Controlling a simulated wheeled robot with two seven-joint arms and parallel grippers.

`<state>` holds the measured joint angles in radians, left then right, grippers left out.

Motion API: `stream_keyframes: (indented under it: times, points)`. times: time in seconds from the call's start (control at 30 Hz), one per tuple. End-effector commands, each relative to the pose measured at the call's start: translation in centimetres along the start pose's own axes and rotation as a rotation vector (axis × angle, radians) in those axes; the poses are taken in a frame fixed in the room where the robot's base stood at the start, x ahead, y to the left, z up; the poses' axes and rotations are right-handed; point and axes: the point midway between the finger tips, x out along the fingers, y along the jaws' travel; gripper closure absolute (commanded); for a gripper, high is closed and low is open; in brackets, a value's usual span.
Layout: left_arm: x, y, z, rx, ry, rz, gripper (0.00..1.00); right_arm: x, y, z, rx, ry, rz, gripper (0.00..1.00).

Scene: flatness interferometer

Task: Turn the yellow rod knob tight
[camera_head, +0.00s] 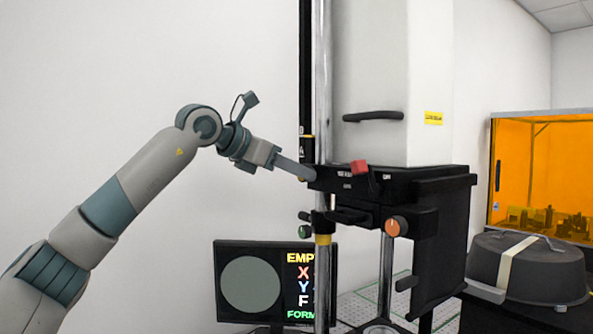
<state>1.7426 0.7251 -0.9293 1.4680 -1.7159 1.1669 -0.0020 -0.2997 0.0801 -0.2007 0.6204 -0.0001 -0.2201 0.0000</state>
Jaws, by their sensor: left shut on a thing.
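The tall chrome rod (321,90) stands upright at the left side of the black instrument head (400,183). My left gripper (308,174) reaches in from the left, level with the head's upper left corner beside the rod. How tight the knob is cannot be seen. A yellow ring (323,239) sits lower on the rod. My right gripper is not in view.
A red-tipped lever (360,167), an orange knob (393,226) and a green knob (305,232) sit on or near the head. A monitor (276,283) stands below. A dark strapped cover (528,268) and an orange-windowed enclosure (541,170) are at right.

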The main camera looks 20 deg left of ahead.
Motion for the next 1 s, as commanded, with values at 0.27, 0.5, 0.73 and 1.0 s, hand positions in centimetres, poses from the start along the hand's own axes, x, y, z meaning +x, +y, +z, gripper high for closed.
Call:
stream_keyframes:
  times: [0.27, 0.5, 0.73, 1.0]
  points:
    - [-0.02, 0.12, 0.03, -0.049, -0.001, -0.019, 0.9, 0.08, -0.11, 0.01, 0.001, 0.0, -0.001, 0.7]
    - [0.02, 0.21, 0.02, -0.17, -0.002, -0.07, 0.9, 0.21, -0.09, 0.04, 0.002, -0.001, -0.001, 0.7]
    - [0.01, 0.46, -0.05, -0.348, -0.001, -0.143, 0.9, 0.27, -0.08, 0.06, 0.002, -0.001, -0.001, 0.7]
    - [0.06, 0.67, -0.14, -0.584, -0.001, -0.241, 0.9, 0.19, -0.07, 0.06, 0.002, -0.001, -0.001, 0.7]
